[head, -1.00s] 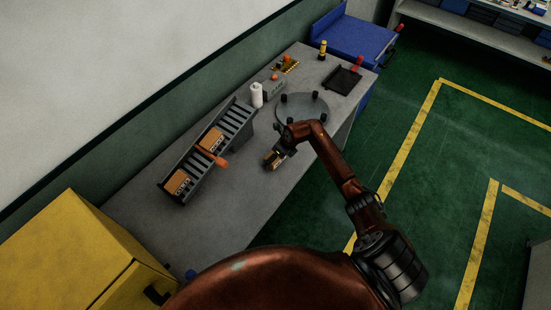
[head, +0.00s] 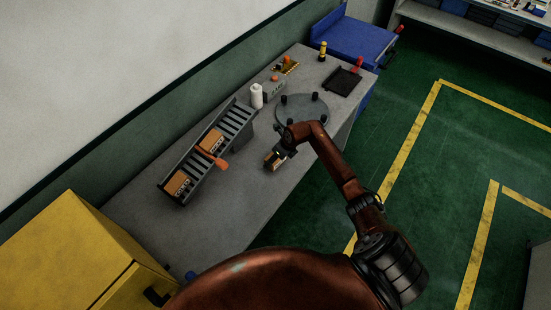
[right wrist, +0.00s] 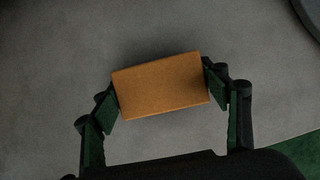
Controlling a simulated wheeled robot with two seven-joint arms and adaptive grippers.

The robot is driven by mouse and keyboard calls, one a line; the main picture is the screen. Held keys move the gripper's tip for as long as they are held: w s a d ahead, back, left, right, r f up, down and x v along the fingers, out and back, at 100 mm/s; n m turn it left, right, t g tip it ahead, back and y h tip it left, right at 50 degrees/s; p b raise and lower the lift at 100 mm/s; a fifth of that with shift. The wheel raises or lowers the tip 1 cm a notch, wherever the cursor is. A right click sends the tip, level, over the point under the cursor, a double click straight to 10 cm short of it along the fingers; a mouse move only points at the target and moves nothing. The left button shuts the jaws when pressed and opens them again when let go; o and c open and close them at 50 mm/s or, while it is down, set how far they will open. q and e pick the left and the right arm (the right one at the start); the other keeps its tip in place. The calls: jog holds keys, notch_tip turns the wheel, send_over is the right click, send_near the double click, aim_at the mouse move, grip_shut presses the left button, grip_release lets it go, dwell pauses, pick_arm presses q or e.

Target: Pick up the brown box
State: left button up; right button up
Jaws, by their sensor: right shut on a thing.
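A small brown box (right wrist: 161,85) lies between the two fingers of my right gripper (right wrist: 165,92) in the right wrist view, with a finger pad against each end. In the head view the box (head: 271,162) shows at the tip of my right gripper (head: 281,153), over the grey table near its front edge. I cannot tell whether it touches the tabletop. Two other brown boxes sit in the slotted dark rack, one (head: 178,184) at its near end and one (head: 211,140) further up. My left gripper is not in view.
The dark rack (head: 236,124) with an orange handle stands left of my right gripper. A round grey plate (head: 302,112) with several dark posts is just behind it. A white cylinder (head: 256,96), a control box (head: 273,90) and a black tray (head: 343,79) stand further back. The near table is clear.

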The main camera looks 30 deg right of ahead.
jog(key=shift+r, duration=0.4)
notch_tip(320, 180, up, 3)
jog(key=shift+s+f, duration=0.1)
jog(key=s+a+r, duration=0.6)
jog(key=s+r, duration=0.3)
jog(key=s, duration=0.3)
jog(key=shift+s+r+b, duration=0.15)
jog(key=shift+s+b, duration=0.05)
jog(key=shift+b, duration=0.2)
jog(key=shift+a, duration=0.1)
